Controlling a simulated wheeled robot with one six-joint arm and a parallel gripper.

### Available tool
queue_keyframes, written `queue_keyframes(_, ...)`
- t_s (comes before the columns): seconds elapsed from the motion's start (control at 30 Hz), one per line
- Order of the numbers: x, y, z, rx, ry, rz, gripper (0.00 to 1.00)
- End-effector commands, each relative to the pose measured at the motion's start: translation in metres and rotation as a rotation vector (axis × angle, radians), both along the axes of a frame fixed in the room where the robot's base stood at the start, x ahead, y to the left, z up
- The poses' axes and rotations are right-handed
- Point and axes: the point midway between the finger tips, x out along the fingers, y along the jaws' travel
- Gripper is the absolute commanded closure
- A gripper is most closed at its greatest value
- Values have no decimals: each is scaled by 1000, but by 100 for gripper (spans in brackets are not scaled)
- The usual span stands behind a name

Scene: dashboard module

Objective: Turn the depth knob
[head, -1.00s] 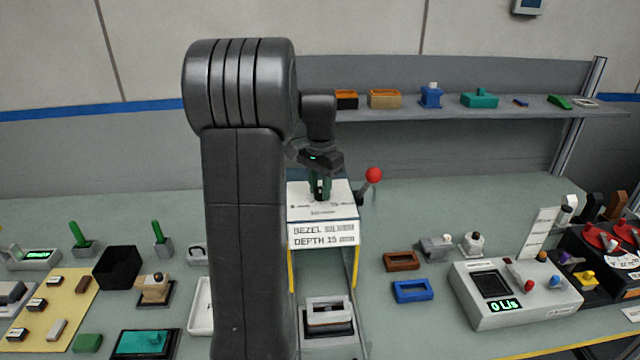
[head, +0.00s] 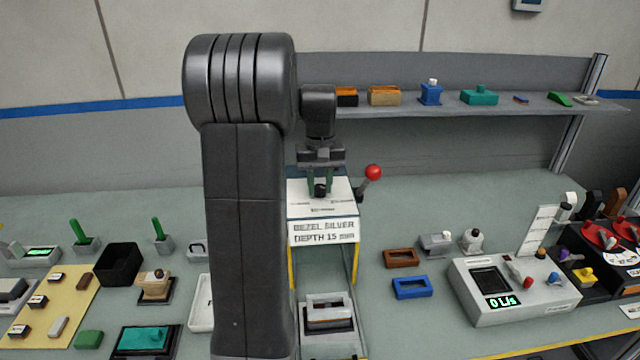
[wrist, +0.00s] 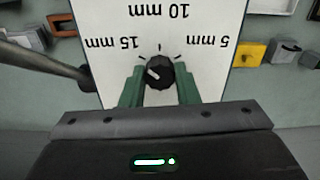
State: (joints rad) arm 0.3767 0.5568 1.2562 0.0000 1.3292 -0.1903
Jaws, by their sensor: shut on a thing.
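The black depth knob (wrist: 160,72) sits on the white top panel (wrist: 190,20) of the press-like station, between my two green fingers in the wrist view. Its white mark points toward the 15 mm side of the printed scale, which also shows 10 mm and 5 mm. My gripper (wrist: 160,92) is shut on the knob. In the head view my gripper (head: 320,186) reaches down onto the station top, and the station's front sign (head: 323,232) reads BEZEL SILVER, DEPTH 15 mm.
A lever with a red ball (head: 373,172) stands right beside the station top. A silver and black part (head: 329,313) sits in the station's lower bay. A grey box with a display (head: 515,290) stands on the right. A shelf (head: 450,104) with small parts runs behind.

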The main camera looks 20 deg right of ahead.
Motion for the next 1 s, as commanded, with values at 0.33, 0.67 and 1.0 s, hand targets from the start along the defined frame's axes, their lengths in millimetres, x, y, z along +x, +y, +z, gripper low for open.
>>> queue_keyframes(0.33, 1, 0, 1, -1, -3, 169, 95)
queue_keyframes(0.67, 1, 0, 1, -1, -3, 211, 95)
queue_keyframes(1.0, 1, 0, 1, -2, -3, 211, 64)
